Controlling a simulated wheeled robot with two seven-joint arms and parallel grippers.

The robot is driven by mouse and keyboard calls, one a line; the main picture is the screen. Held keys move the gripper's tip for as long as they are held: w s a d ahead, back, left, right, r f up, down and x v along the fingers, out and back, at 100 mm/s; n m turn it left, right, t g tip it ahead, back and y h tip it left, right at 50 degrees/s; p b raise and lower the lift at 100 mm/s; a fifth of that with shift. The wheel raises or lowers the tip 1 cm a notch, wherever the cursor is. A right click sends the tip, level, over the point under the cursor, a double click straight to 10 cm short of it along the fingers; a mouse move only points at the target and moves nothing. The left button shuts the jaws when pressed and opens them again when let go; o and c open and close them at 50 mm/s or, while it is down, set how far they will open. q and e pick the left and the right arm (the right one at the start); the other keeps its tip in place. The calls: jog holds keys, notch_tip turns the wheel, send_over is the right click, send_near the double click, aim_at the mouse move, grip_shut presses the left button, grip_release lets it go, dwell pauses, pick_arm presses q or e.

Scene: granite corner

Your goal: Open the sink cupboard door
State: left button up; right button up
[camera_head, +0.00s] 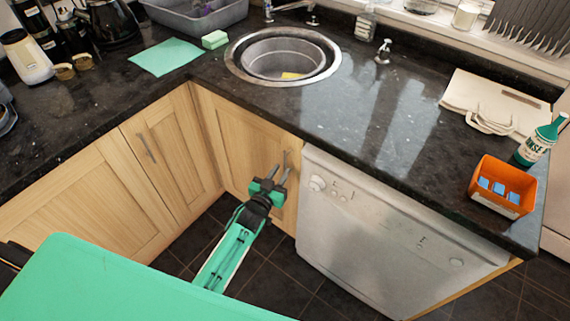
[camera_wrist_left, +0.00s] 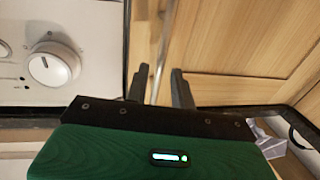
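The sink cupboard door (camera_head: 240,140) is light wood, below the round sink and left of the dishwasher. It looks shut in the head view. Its slim metal handle (camera_head: 287,158) is upright near the door's right edge. My left gripper (camera_head: 280,174) is at the handle's lower part. In the left wrist view, the handle (camera_wrist_left: 158,62) runs between the two dark fingers of my left gripper (camera_wrist_left: 159,86), with a gap visible on both sides, so it is open around or just in front of the bar. Whether it touches is unclear. My right gripper is not in view.
The white dishwasher (camera_head: 390,235) stands close to the right of the handle; its knob (camera_wrist_left: 52,63) shows in the left wrist view. The dark countertop (camera_head: 400,120) overhangs the doors. Another cupboard door (camera_head: 170,155) adjoins at the left corner. Dark floor tiles (camera_head: 265,255) below are clear.

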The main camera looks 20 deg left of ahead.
aim_at(285, 165)
pick_arm(q)
jog(key=shift+w+d, duration=0.15)
jog(key=shift+w, duration=0.85)
jog(key=shift+w+d, duration=0.1)
jog(key=shift+w, duration=0.85)
